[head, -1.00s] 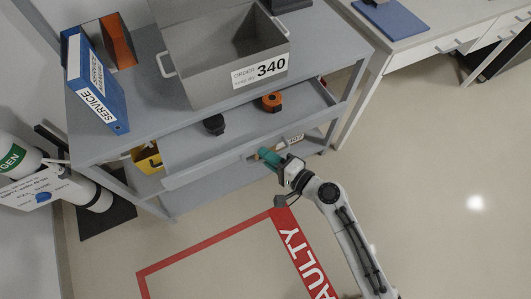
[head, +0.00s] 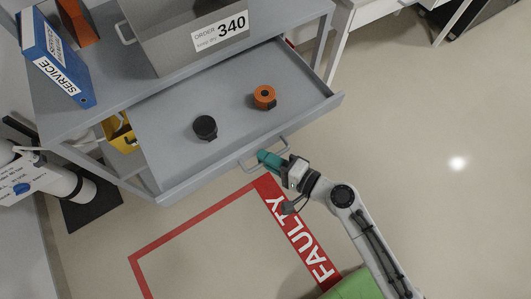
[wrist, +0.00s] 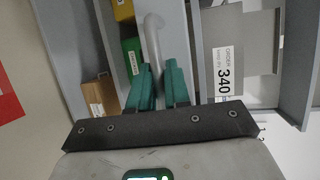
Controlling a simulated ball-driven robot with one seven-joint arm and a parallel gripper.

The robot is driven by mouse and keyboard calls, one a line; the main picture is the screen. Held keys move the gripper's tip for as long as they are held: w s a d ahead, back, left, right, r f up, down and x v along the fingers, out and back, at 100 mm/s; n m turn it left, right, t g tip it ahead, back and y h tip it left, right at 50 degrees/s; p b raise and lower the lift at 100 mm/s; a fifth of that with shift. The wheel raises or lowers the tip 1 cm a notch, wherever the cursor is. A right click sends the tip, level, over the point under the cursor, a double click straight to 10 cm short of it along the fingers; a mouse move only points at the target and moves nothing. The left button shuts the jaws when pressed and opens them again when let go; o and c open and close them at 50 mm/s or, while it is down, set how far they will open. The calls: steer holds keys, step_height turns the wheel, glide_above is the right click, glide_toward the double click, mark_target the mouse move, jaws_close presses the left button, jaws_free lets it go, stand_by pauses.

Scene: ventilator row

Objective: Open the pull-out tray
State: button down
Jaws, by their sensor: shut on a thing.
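The pull-out tray (head: 180,172) is a grey drawer under the top of the grey cart, and it stands well out from the cart. A black round part (head: 205,127) and an orange round part (head: 264,97) lie in it. Its bar handle (head: 246,163) is on the front face. My gripper (head: 266,157) has teal fingers at the handle. In the wrist view my gripper (wrist: 158,88) is shut on the light grey handle (wrist: 153,40), which runs between the fingers. The fingers hide part of the handle.
A grey bin labelled ORDER 340 (head: 185,35), a blue service binder (head: 52,60) and an orange binder (head: 77,20) stand on the cart top (head: 110,90). A yellow bin (head: 120,133) sits below. The floor in front is free, with a red FAULTY marking (head: 300,235).

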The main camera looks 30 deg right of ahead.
steer(key=c, duration=1.2)
jaws_free()
steer(key=shift+o, duration=0.2)
steer(key=b+v, duration=0.2)
steer(key=v, duration=0.8)
steer(key=shift+s+d, duration=0.2)
steer(key=shift+s, duration=0.15)
steer(key=shift+r, duration=0.1)
